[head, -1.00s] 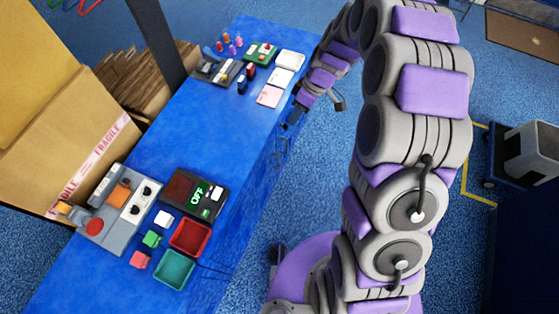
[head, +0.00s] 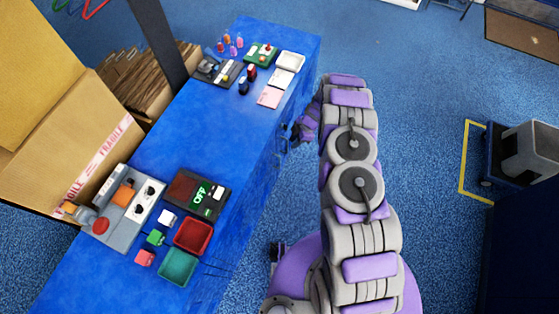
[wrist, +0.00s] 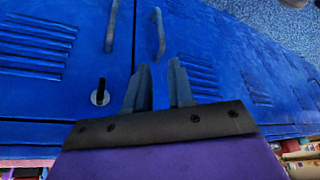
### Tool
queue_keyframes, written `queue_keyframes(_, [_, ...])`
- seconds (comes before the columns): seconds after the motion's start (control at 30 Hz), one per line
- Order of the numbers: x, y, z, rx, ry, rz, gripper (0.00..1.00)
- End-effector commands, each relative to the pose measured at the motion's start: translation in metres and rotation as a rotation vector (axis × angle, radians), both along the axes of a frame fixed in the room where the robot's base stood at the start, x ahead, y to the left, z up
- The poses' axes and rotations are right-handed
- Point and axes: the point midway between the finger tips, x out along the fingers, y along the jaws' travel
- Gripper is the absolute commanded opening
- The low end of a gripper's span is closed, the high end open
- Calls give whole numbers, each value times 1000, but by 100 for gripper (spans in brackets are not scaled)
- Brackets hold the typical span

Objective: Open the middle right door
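The blue cabinet front fills most of the wrist view. A vertical seam parts a left door (wrist: 60,95) from a right door (wrist: 225,70), both with louvre slots. The right door's bar handle (wrist: 158,33) stands just right of the seam, and the left door's handle (wrist: 110,25) just left of it. My gripper (wrist: 159,66) is open, its two dark fingers apart with blue door showing between them. The right handle's lower end is just ahead of the gap, and no grip on it shows. In the head view my gripper (head: 300,132) is beside the bench's side, partly hidden by my arm.
A black peg on a round base (wrist: 100,93) sticks out of the left door. The blue bench top (head: 175,125) carries a control box (head: 122,208), a red tray (head: 194,235) and a teal tray (head: 178,266). Blue floor right of my arm is clear up to a trolley (head: 500,160).

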Motion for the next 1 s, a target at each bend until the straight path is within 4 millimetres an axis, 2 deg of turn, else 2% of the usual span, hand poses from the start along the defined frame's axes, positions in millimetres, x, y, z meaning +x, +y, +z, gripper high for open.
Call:
queue_keyframes(0.27, [-5, 8, -30, -3, -1, 13, 23])
queue_keyframes(0.7, [-12, 38, -104, -2, -3, 12, 23])
queue_keyframes(1.0, [-16, 54, -148, -3, -5, 10, 23])
